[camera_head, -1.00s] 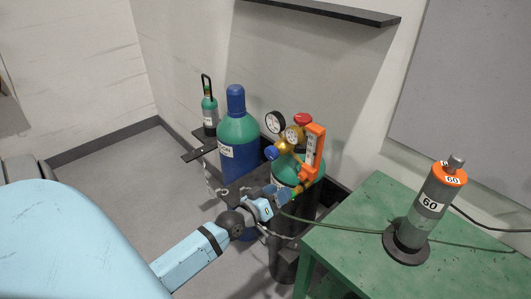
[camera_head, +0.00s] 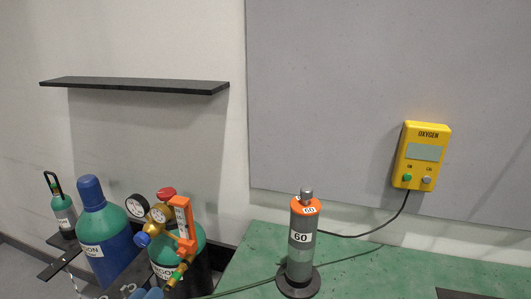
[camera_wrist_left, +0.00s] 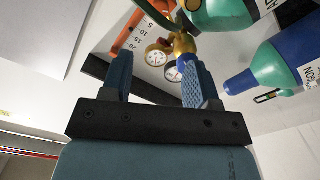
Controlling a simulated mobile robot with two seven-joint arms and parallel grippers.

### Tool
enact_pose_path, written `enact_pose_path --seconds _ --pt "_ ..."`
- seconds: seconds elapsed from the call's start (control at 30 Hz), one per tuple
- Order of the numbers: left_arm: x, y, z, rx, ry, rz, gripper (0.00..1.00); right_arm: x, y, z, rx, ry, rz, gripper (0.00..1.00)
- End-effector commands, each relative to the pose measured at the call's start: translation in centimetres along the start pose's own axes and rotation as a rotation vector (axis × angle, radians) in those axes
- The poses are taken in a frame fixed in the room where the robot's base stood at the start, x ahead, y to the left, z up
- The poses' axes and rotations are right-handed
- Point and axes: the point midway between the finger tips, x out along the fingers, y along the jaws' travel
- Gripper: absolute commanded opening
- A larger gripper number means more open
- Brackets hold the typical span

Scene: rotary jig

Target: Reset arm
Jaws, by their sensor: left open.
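My left gripper (camera_wrist_left: 160,62) is open in the wrist view, with nothing between its blue fingers but the background. In the head view only a small blue part of it (camera_head: 152,294) shows at the bottom edge, near the hose end of the regulator. The brass regulator (camera_head: 160,213) with two gauges and an orange flowmeter (camera_head: 183,222) sits on a green-topped cylinder (camera_head: 166,262). The regulator (camera_wrist_left: 184,42) also shows beyond the finger tips in the wrist view. I cannot tell how far apart they are. My right gripper is not in view.
A blue-capped argon cylinder (camera_head: 105,232) and a small cylinder (camera_head: 63,212) stand left. A grey cylinder marked 60 (camera_head: 301,248) stands on the green table (camera_head: 350,258). A yellow oxygen monitor (camera_head: 420,155) and a black shelf (camera_head: 135,85) are on the wall.

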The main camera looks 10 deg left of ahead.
Motion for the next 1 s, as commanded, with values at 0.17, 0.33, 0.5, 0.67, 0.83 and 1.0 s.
enact_pose_path --seconds 0.17,0.33,0.5,0.67,0.83,1.0 --pt "-1.4 1.5 4.6 0.073 -0.114 -0.005 0.55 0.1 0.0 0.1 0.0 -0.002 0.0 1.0" --pt "-5.2 5.0 13.7 0.252 -0.356 0.001 0.55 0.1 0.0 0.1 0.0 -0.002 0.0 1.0" --pt "-9.8 8.7 21.0 0.435 -0.574 0.023 0.55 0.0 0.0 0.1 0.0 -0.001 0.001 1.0" --pt "-11.5 11.7 19.6 0.519 -0.64 0.033 0.55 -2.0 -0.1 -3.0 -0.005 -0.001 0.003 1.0" --pt "-11.7 13.5 15.9 0.531 -0.631 0.034 0.55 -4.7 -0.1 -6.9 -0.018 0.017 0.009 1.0" --pt "-11.8 14.8 13.1 0.543 -0.624 0.034 0.55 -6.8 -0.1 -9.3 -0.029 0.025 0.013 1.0"
